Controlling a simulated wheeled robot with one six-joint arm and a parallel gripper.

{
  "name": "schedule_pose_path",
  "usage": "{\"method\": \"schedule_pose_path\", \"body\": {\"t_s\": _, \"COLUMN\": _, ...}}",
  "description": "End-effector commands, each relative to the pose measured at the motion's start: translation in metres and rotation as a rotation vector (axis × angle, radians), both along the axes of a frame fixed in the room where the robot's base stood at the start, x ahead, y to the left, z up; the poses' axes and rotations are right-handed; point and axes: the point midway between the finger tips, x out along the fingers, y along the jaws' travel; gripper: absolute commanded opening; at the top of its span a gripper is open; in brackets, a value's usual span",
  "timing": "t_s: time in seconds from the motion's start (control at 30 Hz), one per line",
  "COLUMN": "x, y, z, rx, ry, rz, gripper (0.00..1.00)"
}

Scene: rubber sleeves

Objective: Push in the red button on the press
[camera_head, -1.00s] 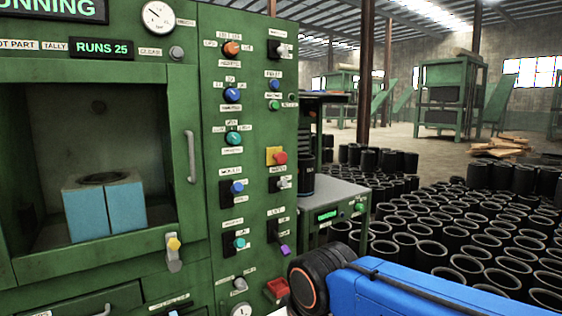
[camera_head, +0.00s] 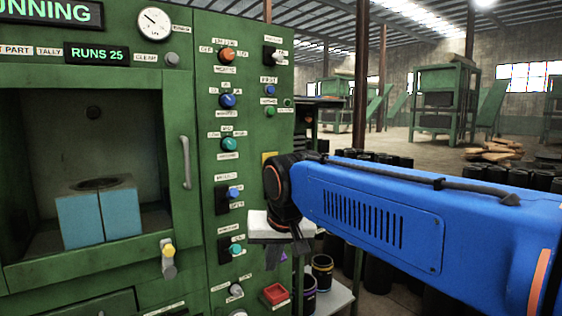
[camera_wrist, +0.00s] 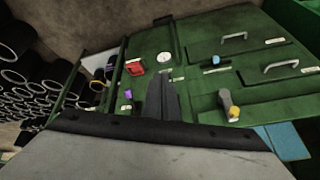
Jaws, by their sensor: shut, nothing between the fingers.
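The green press (camera_head: 150,270) fills the left of the head view. The round red button seen earlier on its yellow plate (camera_head: 268,158) is now hidden behind my arm; only a bit of the plate shows. My gripper (camera_head: 274,260) is low in front of the right control panel, below my blue arm. In the wrist view my gripper (camera_wrist: 162,84) has its dark fingers together and empty, over the green panel. I cannot tell whether they touch it. A red square fitting (camera_head: 275,293) sits low on the panel; it also shows in the wrist view (camera_wrist: 135,66).
A purple knob (camera_wrist: 128,94) and a yellow-tipped lever (camera_head: 168,256) stick out near my gripper. Blue and teal knobs (camera_head: 235,193) line the panel. The press chamber holds a blue block (camera_head: 98,215). Black sleeves (camera_head: 322,268) stand at the right.

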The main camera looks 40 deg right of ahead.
Motion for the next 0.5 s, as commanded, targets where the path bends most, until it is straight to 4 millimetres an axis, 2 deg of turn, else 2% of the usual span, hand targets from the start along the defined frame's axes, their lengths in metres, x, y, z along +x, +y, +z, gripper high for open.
{"method": "schedule_pose_path", "body": {"t_s": 0.03, "x": 0.015, "y": -0.008, "z": 0.018, "rx": 0.010, "ry": -0.012, "rz": -0.051, "gripper": 0.00}}
{"method": "schedule_pose_path", "body": {"t_s": 0.2, "x": 0.056, "y": -0.039, "z": 0.074, "rx": 0.049, "ry": -0.058, "rz": -0.234, "gripper": 0.00}}
{"method": "schedule_pose_path", "body": {"t_s": 0.5, "x": 0.122, "y": -0.100, "z": 0.163, "rx": 0.123, "ry": -0.154, "rz": -0.558, "gripper": 0.00}}
